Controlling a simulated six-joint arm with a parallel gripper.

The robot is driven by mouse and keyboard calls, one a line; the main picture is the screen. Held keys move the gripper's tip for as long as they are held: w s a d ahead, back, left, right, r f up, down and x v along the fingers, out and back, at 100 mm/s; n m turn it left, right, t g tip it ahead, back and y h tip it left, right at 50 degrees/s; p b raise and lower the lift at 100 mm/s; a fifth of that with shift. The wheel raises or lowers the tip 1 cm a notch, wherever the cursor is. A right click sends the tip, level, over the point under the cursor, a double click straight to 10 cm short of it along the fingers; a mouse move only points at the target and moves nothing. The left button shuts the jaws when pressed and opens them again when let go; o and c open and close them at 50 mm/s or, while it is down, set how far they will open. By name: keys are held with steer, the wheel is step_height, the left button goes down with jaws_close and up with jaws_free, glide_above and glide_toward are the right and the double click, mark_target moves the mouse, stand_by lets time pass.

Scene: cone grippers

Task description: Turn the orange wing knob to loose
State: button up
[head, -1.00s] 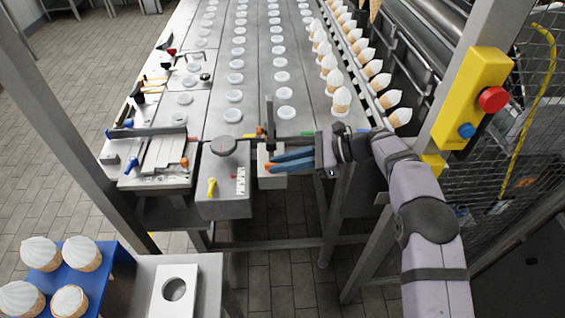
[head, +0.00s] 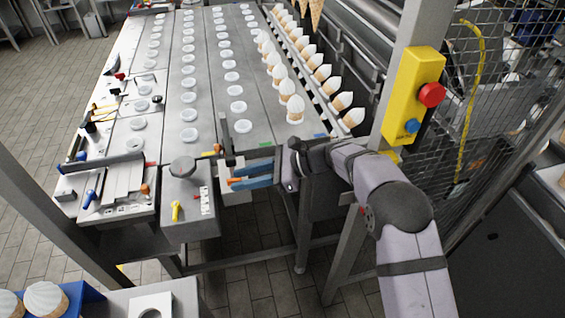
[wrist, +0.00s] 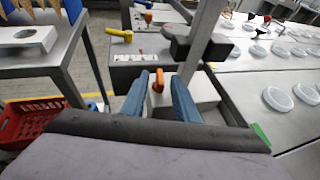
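The orange wing knob (head: 235,181) sits on the front of a small light box at the near end of the line. In the wrist view the knob (wrist: 158,81) stands upright between the tips of my two blue fingers. My gripper (head: 238,183) reaches in from the right and is open (wrist: 160,76). Gaps show on both sides of the knob, and neither finger visibly touches it. In the head view the fingers partly cover the box.
A grey box with a yellow handle (head: 176,210) stands left of the knob. A dark clamp on an upright post (wrist: 201,45) is close by my right finger in the wrist view. A red crate (wrist: 38,123) is low at left. A yellow button box (head: 412,95) is at right.

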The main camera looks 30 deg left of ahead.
steer(key=shift+s+d+m+t+y, duration=0.1)
steer(key=shift+s+m+t+y, duration=0.15)
steer(key=shift+m+t, duration=0.5)
steer(key=shift+s+d+m+t+y, duration=0.15)
steer(key=shift+m+t+y, duration=0.2)
steer(key=shift+m+t, duration=0.4)
steer(key=s+d+r+n+h+b, duration=0.3)
steer(key=d+n, duration=0.5)
steer(key=n, duration=0.7)
steer(key=w+r+n+t+h+p, duration=0.2)
steer(key=w+n+t+h, duration=0.2)
steer(key=w+n, duration=0.5)
steer(key=shift+d+r+n+h, duration=0.25)
steer(key=shift+n+h, duration=0.35)
steer(key=shift+n, duration=2.8)
